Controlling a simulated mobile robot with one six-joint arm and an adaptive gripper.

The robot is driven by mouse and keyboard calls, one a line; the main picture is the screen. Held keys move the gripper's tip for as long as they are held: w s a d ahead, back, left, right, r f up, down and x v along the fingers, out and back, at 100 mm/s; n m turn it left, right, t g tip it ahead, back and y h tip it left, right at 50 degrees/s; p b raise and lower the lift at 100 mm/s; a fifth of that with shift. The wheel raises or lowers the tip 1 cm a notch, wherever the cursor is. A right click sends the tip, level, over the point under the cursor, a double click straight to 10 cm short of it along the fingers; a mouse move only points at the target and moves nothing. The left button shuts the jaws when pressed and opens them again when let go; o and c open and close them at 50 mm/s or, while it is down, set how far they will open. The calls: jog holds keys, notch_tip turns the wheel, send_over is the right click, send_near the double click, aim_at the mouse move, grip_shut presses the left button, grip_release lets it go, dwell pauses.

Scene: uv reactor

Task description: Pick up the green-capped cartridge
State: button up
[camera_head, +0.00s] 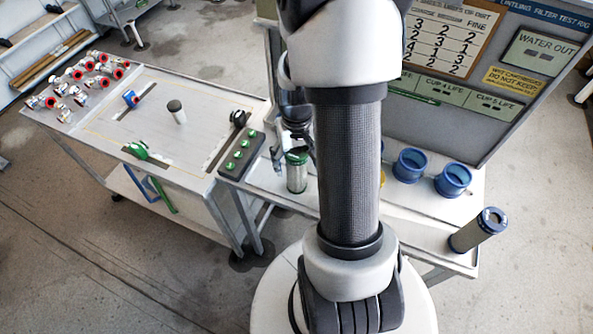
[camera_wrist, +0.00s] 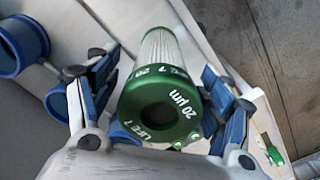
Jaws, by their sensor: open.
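The green-capped cartridge (camera_head: 297,172) stands upright on the bench, just left of my arm in the head view. In the wrist view its green cap (camera_wrist: 158,108) faces the camera, marked "20 µm" and "LIFE 7", with the pale pleated body (camera_wrist: 168,46) beyond. My gripper (camera_wrist: 162,72) is open, with one blue-padded finger on each side of the cartridge. Small gaps seem to show beside the cap; I cannot tell whether either pad touches. In the head view my arm hides part of the gripper.
Blue ring holders (camera_head: 409,165) stand right of my arm. A dark-blue-capped cartridge (camera_head: 478,231) is at the bench's right end. A green-button box (camera_head: 241,156) stands close left. A sign panel (camera_head: 470,110) rises behind.

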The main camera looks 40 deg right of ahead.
jog(key=shift+f, duration=0.15)
jog(key=shift+c, duration=0.3)
jog(key=c, duration=1.2)
jog(key=shift+o, duration=0.2)
